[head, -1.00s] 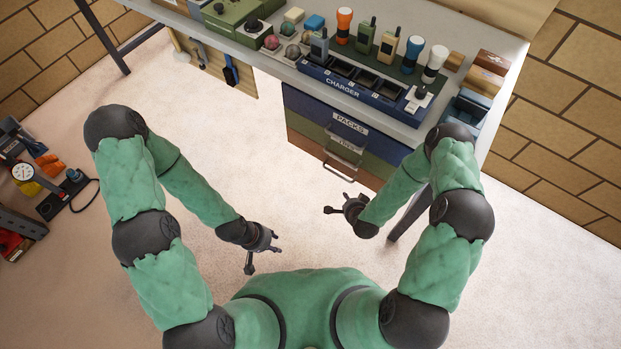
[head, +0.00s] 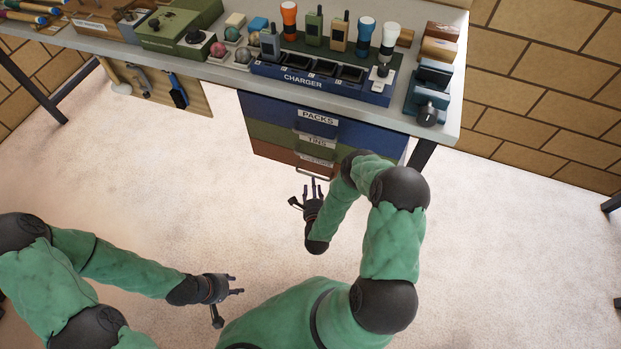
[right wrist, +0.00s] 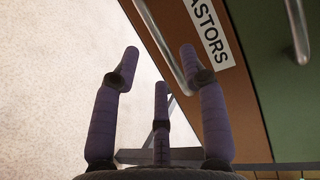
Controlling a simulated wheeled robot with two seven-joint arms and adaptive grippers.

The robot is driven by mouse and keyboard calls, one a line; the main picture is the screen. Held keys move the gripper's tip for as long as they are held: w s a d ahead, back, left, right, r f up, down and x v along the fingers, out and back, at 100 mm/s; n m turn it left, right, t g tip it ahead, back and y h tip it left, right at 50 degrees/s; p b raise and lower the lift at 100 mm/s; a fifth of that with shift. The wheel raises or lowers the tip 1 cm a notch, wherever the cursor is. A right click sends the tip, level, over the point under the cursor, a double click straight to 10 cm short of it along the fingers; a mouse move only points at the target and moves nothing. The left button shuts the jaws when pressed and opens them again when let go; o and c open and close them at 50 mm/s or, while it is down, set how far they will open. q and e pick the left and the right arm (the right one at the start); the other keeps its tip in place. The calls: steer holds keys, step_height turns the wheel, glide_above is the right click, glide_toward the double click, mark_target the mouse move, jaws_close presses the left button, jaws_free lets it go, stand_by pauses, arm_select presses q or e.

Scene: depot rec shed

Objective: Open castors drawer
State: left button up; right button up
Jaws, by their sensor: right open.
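The castors drawer (head: 272,152) is the brown bottom drawer of the chest under the bench, below a blue PACKS drawer and a green TINS drawer. It looks shut. Its bar handle (head: 313,174) shows just beyond my right gripper (head: 312,187), which is open and empty. In the right wrist view the CASTORS label (right wrist: 208,35) and the handle bar (right wrist: 162,40) show ahead. The bar appears between the spread fingertips; contact cannot be told. My left gripper (head: 234,290) is open and empty over the floor at lower left, far from the chest.
The bench top (head: 225,73) carries a charger (head: 310,82) with radios, torches and several small items. A blue vice-like tool (head: 430,95) sits at its right end. A bench leg (head: 421,153) stands right of the chest. The floor before the chest is clear.

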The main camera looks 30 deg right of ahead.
mark_target(312, 175)
steer(key=b+x, duration=0.1)
steer(key=x, duration=0.5)
steer(key=shift+b, duration=0.4)
jaws_close()
